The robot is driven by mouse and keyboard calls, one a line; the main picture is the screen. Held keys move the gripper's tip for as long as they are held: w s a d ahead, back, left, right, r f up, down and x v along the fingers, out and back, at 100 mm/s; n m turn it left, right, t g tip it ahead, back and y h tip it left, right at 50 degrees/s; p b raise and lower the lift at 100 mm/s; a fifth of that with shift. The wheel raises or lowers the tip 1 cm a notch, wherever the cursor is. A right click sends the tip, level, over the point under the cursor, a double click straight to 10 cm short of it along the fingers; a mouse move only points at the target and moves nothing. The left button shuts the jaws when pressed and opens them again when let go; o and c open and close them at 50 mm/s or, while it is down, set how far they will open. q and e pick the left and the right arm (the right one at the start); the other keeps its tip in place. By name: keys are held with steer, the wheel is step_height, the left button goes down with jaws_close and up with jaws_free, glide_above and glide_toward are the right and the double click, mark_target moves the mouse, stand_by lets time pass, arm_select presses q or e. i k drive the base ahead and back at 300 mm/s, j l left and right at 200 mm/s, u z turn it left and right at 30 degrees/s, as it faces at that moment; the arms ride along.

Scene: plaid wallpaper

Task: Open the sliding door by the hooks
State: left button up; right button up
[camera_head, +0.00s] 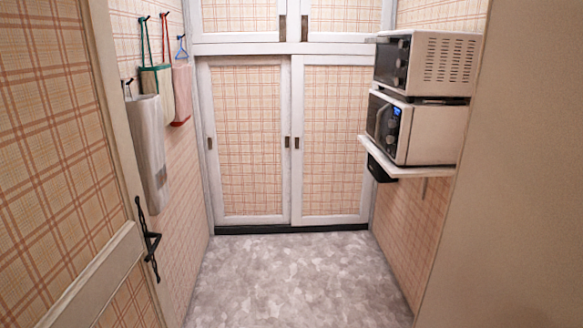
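A white-framed sliding door with plaid panels stands at the far end of the narrow room. Its left panel (250,140) and right panel (332,140) are both closed across the opening. Dark recessed pulls (287,142) and (297,142) sit side by side where the panels meet. Another dark pull (210,143) is on the left panel's outer edge. Several wall hooks are on the left wall, among them a dark hook (127,82) with a cloth. Neither of my grippers is in the view.
An open plaid door (50,150) with a black handle (149,238) stands at the left. A shelf (410,171) on the right wall holds two microwave-like appliances (433,130). A beige surface (515,200) fills the right edge. The grey floor (295,280) is clear.

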mark_target(245, 100)
steer(key=i+u, duration=0.15)
steer(key=i, duration=0.85)
steer(key=i+l+u, duration=0.1)
steer(key=i, duration=0.85)
steer(key=i+u, duration=0.1)
steer(key=i, duration=0.9)
steer(key=i+l+u, duration=0.1)
steer(key=i, duration=0.9)
steer(key=i+j, duration=0.15)
steer(key=i, duration=0.55)
steer(key=i+j, duration=0.1)
steer(key=i, duration=0.65)
